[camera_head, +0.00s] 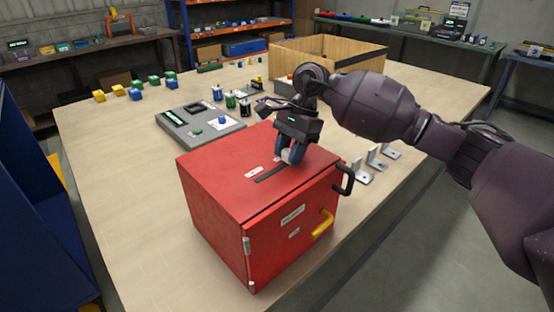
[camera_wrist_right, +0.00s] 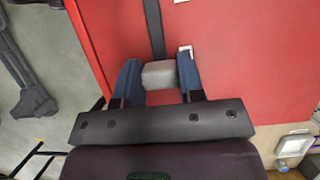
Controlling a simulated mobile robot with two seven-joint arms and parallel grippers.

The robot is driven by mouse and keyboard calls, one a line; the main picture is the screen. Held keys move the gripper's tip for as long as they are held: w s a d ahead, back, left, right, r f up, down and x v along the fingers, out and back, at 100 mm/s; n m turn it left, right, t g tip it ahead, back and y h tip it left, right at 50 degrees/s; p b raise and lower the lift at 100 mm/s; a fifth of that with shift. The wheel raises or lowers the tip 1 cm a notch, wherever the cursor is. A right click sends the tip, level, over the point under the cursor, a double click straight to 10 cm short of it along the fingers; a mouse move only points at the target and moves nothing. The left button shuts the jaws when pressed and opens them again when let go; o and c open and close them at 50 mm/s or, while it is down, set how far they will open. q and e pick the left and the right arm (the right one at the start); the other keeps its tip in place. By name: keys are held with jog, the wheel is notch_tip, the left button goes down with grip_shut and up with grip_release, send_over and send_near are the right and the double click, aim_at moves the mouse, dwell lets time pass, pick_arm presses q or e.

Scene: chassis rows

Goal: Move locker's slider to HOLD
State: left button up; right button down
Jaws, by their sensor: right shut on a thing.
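The red locker (camera_head: 215,200) stands on the table with its labelled door facing front right. A dark slot (camera_head: 268,174) runs along its top, with small white labels beside it that I cannot read. My right gripper (camera_head: 291,158) is over the top, its blue fingers shut on the slider's grey knob. In the right wrist view the knob (camera_wrist_right: 159,75) sits between the two fingers (camera_wrist_right: 160,82), and the bare slot (camera_wrist_right: 154,30) runs away from it. In the head view the bare slot lies to the knob's lower left. My left gripper is not in view.
A black handle (camera_head: 346,178) and a yellow handle (camera_head: 324,224) stick out of the locker. Metal brackets (camera_head: 376,160) stand to its right. A grey panel (camera_head: 190,125), small cylinders and a wooden crate (camera_head: 345,52) lie behind. The table's left front is clear.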

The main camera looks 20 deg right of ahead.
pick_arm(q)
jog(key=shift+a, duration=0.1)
pick_arm(e)
jog(key=shift+d+r, duration=0.1)
jog(key=shift+d, duration=0.05)
jog(key=c, duration=1)
grip_release()
jog(key=shift+c, duration=0.2)
jog(key=shift+o, duration=1.2)
jog(key=shift+w+d, duration=0.1)
jog(key=shift+o, duration=0.4)
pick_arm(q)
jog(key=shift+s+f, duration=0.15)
pick_arm(e)
jog(key=v, duration=1)
jog(key=shift+r, duration=0.35)
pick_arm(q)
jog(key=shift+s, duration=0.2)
